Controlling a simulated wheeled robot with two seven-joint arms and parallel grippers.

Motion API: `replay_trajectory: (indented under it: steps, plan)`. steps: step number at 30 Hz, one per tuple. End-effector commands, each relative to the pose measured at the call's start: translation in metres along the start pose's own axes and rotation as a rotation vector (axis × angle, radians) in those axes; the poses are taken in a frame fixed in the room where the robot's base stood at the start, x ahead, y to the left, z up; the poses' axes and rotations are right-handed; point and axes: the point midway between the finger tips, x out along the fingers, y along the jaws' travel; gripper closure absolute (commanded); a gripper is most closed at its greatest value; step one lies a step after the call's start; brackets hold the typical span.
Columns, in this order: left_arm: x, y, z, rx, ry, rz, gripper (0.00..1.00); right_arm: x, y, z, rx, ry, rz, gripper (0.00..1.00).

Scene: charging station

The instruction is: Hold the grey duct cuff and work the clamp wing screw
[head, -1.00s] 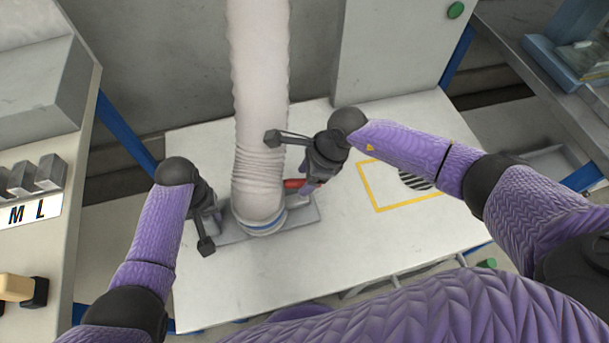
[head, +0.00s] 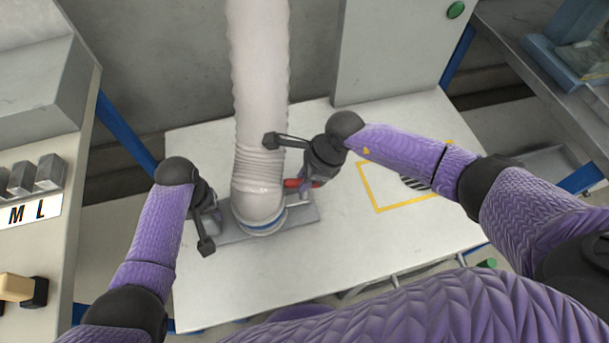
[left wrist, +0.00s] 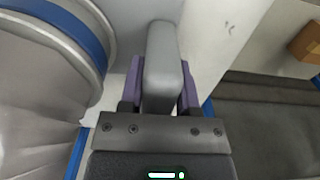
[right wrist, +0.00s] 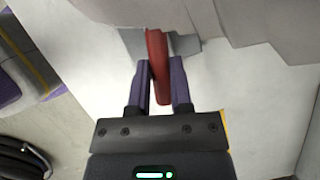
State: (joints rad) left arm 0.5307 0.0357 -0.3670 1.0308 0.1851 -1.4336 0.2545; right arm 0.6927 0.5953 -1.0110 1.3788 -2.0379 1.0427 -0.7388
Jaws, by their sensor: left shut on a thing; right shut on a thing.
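The pale ribbed duct (head: 262,80) hangs down to the grey cuff (head: 258,205), which has a blue band at its foot. My left gripper (head: 216,212) is at the cuff's left side. In the left wrist view it is shut on an upright grey grip (left wrist: 162,60) beside the blue-banded cuff (left wrist: 40,75). My right gripper (head: 308,184) is at the cuff's right side. It is shut on the red wing screw (head: 292,183). In the right wrist view the red wing (right wrist: 157,50) lies between the two purple fingers.
The cuff stands on a grey base plate (head: 235,237) on the white table (head: 330,250). A yellow-outlined square (head: 385,205) with a striped round patch lies to the right. A grey cabinet (head: 390,50) stands behind. A bench marked M L (head: 30,212) is at the left.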

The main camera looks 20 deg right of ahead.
Motion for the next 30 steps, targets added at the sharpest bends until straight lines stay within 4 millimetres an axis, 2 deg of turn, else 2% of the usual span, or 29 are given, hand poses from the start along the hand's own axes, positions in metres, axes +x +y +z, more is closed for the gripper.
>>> replay_trajectory:
  steps: [8,30]
  plan:
    - [-0.0001,-0.0001,0.0001,0.001,0.000,-0.001,1.00,0.0001,0.0009,-0.0002,0.125,0.001,-0.052,1.00]
    - [-0.0001,-0.0002,0.0000,0.000,0.000,-0.001,1.00,0.0007,0.0033,0.0016,0.764,-0.001,-0.316,1.00]
